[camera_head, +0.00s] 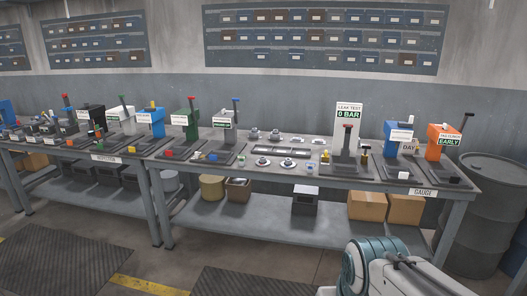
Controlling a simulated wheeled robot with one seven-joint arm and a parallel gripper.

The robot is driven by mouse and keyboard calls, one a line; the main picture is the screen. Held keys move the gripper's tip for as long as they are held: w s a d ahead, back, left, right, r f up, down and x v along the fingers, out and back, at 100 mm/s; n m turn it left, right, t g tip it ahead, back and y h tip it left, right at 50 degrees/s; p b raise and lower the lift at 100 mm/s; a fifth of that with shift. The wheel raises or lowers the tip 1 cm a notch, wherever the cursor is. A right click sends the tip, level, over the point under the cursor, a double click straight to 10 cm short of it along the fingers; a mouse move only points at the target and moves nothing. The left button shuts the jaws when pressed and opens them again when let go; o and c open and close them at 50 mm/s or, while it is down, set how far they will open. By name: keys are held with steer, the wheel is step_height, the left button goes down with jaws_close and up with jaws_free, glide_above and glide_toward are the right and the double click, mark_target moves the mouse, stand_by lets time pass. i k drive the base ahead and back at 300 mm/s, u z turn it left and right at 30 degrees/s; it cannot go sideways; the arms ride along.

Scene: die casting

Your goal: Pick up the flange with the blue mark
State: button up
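Several small grey metal flanges sit on the middle of the right workbench, in two loose rows. One flange (254,134) and another flange (275,135) are in the back row. One flange (262,162) and another flange (287,164) are in the front row, on light plates. They are too small here to tell which one bears a blue mark. Part of my own arm, with teal rings, shows at the bottom right, well in front of the bench. My gripper's fingertips do not show.
The right workbench (345,182) carries a leak test stand (345,140), blue and orange presses (437,142) at right and a green press (190,122) at left. Cardboard boxes (367,206) stand on its lower shelf. A dark barrel (490,200) is at right. The floor in front is open.

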mark_target(288, 164)
steer(key=i, duration=1.4)
steer(key=u, duration=0.6)
steer(key=i, duration=2.15)
steer(key=z, duration=1.65)
